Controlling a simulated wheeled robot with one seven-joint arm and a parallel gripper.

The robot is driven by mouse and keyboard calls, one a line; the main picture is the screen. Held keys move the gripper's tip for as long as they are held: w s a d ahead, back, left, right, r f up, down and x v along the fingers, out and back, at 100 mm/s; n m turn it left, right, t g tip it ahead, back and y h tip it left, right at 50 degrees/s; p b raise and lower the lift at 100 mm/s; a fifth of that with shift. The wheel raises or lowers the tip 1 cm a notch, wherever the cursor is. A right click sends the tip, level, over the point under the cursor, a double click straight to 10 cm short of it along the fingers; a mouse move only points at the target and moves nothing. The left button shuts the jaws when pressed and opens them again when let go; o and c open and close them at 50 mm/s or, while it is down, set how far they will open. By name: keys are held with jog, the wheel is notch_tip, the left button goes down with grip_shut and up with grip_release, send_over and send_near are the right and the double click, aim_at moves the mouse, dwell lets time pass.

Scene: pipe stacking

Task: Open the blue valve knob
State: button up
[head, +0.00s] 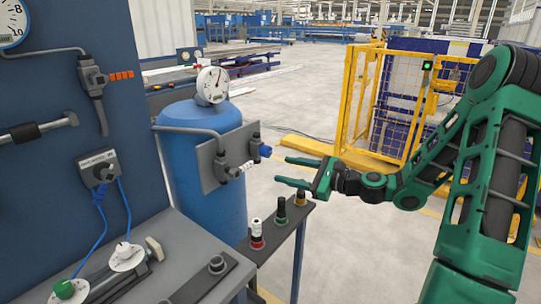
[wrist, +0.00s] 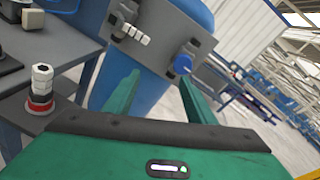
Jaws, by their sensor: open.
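The blue valve knob (head: 265,151) sits on the right side of a grey plate (head: 222,160) fixed to the front of a blue tank (head: 188,178). It also shows in the wrist view (wrist: 183,63), between the fingertips and beyond them. My gripper (head: 288,172) is open and empty, its green fingers pointing left toward the knob. It is a short way to the right of the knob, with a visible gap. In the wrist view my gripper (wrist: 158,90) has its two fingers spread apart.
A round gauge (head: 213,85) tops the tank. A white ribbed fitting (head: 241,169) sits left of the knob. Below, a narrow table (head: 275,238) holds several upright fittings. A yellow cage (head: 378,108) stands behind my arm. Open floor lies behind the gripper.

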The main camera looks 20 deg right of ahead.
aim_at(269, 152)
jog(key=w+a+m, duration=0.1)
jog(key=w, duration=0.2)
jog(key=w+a+r+m+t, duration=0.1)
jog(key=w, duration=0.2)
jog(key=w+a+t, duration=0.1)
jog(key=w, duration=0.3)
jog(key=shift+r+m, duration=0.35)
jog(key=shift+m, duration=0.05)
jog(key=c, duration=1)
